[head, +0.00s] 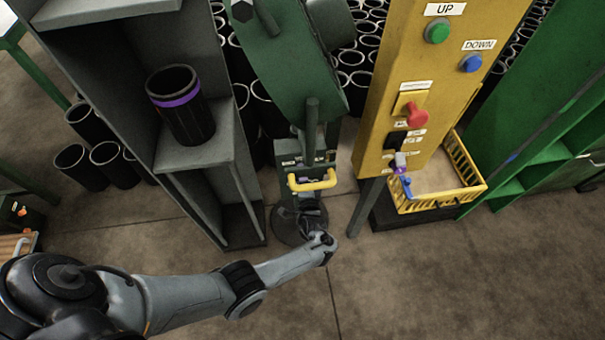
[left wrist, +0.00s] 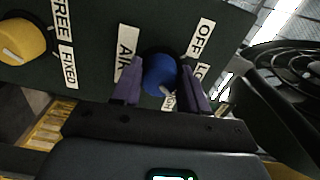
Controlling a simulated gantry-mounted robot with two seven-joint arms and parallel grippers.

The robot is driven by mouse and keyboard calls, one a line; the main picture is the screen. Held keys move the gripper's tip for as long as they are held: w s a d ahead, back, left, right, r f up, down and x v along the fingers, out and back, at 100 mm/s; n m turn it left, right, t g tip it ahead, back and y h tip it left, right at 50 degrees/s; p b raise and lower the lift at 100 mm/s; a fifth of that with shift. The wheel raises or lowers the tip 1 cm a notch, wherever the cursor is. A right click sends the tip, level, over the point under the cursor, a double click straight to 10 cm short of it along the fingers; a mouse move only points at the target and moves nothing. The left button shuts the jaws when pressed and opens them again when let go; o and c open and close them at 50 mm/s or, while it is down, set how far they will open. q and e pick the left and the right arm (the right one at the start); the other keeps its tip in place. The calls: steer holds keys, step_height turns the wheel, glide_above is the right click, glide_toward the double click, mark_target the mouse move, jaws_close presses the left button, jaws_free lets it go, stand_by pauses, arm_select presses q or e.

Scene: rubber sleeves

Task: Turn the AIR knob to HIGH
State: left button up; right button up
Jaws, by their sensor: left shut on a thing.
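The blue AIR knob (left wrist: 159,75) is on a dark panel (left wrist: 100,30) in the left wrist view. An AIR label (left wrist: 126,52) is on its left, and an OFF label (left wrist: 201,40) is on its right. Another label starting with LO is partly hidden, and part of a HIGH label shows below the knob. A white mark on the knob points down toward the HIGH label. My left gripper (left wrist: 160,88) is shut on the knob, one purple finger on each side. In the head view, my left gripper (head: 312,212) is at the machine, and the knob is hidden. My right gripper is out of view.
A yellow knob (left wrist: 22,40) with FREE and FIXED labels is on the same panel. A yellow handle (head: 312,182) juts out above my gripper in the head view. A yellow control post (head: 420,80) and yellow basket (head: 462,172) are on the right; a grey shelf (head: 205,155) is on the left.

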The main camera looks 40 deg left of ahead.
arm_select(q)
steer(key=shift+m, duration=0.5)
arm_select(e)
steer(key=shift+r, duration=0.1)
arm_select(q)
steer(key=o, duration=1.1)
steer(key=shift+c, duration=0.2)
steer(key=shift+d, duration=0.1)
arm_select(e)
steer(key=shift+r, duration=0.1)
